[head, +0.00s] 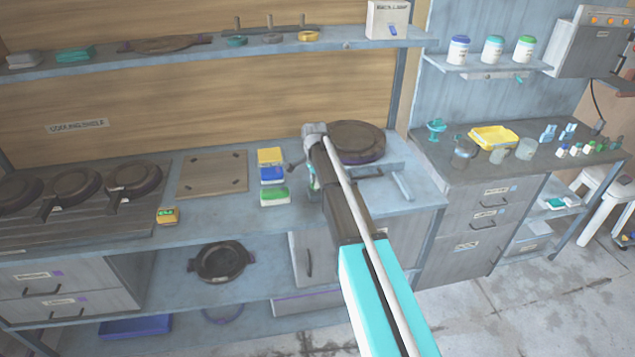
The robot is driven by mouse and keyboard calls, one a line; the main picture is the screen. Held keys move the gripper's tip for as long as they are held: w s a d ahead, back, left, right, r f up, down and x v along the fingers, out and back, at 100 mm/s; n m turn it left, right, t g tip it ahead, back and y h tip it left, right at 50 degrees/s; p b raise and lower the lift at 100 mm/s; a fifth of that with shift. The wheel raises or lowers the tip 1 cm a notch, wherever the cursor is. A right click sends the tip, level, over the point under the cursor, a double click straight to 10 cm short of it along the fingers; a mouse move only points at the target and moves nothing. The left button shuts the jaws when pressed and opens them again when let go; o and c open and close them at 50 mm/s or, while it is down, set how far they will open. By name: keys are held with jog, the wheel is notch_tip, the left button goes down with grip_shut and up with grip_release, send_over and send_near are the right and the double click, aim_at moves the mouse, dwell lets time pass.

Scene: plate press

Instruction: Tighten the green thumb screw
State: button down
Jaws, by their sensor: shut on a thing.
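My arm reaches across the bench to the plate press, with its wrist bent down at the press's left side. My gripper (313,182) is below the wrist, small and mostly hidden by my arm. It is shut at a small green piece, which I take to be the green thumb screw; its outline and how far it is turned cannot be made out. A dark round plate (357,138) with a purple edge lies on the press just right of my wrist. The press's grey base (385,164) shows partly behind my arm.
Yellow, blue and green (274,197) boxes stand just left of my gripper. A small yellow device (167,216) and several dark round plates (135,178) are farther left. A grey bar (402,186) lies right of my arm. A loaded shelf (200,58) runs above.

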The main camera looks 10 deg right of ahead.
jog(key=shift+w+d+m, duration=0.15)
jog(key=shift+m, duration=1.75)
jog(key=c, duration=0.7)
grip_release()
jog(key=shift+r, duration=0.1)
